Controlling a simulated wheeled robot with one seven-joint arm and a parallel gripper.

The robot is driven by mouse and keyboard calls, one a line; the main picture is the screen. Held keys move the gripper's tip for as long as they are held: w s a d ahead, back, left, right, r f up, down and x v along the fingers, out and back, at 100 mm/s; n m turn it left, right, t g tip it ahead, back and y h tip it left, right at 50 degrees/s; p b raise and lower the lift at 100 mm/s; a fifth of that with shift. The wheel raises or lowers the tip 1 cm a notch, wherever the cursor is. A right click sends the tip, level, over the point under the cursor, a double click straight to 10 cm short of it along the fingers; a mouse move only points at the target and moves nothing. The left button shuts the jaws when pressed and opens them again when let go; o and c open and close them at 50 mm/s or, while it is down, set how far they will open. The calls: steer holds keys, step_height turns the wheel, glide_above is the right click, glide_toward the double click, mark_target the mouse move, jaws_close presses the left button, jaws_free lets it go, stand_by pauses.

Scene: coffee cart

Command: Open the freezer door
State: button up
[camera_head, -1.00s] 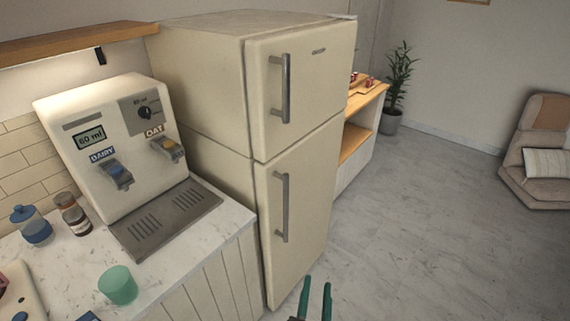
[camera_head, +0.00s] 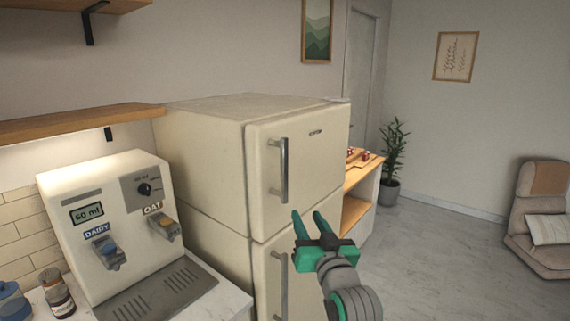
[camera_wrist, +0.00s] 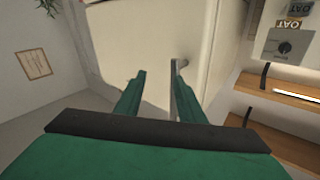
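The cream fridge (camera_head: 208,160) stands beside the counter with two doors, one above the other. Both doors look shut. The upper door (camera_head: 315,165) has a vertical metal bar handle (camera_head: 283,170) near its left edge. The lower door (camera_head: 268,270) has a similar handle (camera_head: 279,285), partly seen. My gripper (camera_head: 308,222) is open and empty, in front of the fridge near the seam between the doors, right of and below the upper handle. In the wrist view, a metal handle (camera_wrist: 176,88) shows beyond and between the open green fingers (camera_wrist: 158,95), closer to one finger. It does not appear to be touched.
A white milk dispenser (camera_head: 112,225) stands on the counter left of the fridge, under a wooden shelf (camera_head: 60,124). A wooden-topped cabinet (camera_head: 358,190) and a plant (camera_head: 394,150) stand to the right. Open floor (camera_head: 430,260) lies between the fridge and a chair (camera_head: 535,220).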

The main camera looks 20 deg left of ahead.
mark_target(287, 161)
step_height(287, 161, up, 12)
steer(key=s+a+n+g+y, duration=0.1)
steer(key=a+n, duration=0.2)
steer(key=x, duration=1)
steer(key=shift+w+f, duration=0.2)
steer(key=shift+w, duration=0.15)
jaws_close()
steer(key=shift+d, duration=0.15)
